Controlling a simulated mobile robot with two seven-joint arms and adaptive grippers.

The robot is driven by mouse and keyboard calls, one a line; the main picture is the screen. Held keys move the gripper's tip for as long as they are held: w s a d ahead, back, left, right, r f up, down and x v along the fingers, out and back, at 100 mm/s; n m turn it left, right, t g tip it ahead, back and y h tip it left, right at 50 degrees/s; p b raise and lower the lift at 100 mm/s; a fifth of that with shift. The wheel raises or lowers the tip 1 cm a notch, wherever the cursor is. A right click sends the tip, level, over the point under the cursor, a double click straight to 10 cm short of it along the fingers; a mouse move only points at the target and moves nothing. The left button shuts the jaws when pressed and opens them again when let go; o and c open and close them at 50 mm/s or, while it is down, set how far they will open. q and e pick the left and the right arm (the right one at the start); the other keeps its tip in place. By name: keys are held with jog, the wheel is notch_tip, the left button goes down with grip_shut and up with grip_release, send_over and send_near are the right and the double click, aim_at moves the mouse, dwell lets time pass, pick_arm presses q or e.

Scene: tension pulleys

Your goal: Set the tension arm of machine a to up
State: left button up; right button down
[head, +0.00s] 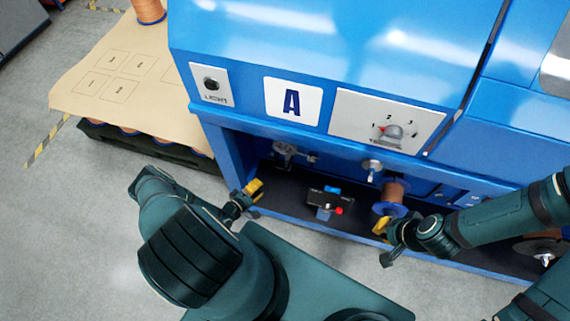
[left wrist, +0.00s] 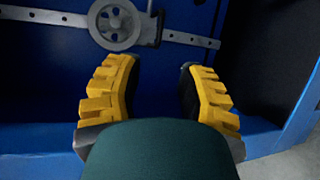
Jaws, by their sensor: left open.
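Machine A is the blue machine with a white plate marked A (head: 293,101). In its recess a grey pulley wheel (head: 284,149) sits on a metal bar; I cannot tell for sure whether this is the tension arm. In the left wrist view the grey wheel (left wrist: 116,23) and the perforated bar (left wrist: 190,39) are ahead of the fingertips. My left gripper (head: 253,188), with yellow finger pads, is at the recess's left front, below the wheel. In the left wrist view the gripper (left wrist: 157,78) is open and empty. My right gripper (head: 382,226) is below a copper spool; its opening is unclear.
A black box with a red knob (head: 325,203) stands in the recess. The copper wire spool (head: 392,195) is to its right.

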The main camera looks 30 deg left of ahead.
pick_arm(q)
jog(key=b+x, duration=0.2)
jog(key=x, duration=1.1)
jog(key=shift+w+f, duration=0.1)
jog(key=shift+w, duration=0.25)
jog(key=shift+c, duration=0.4)
grip_shut()
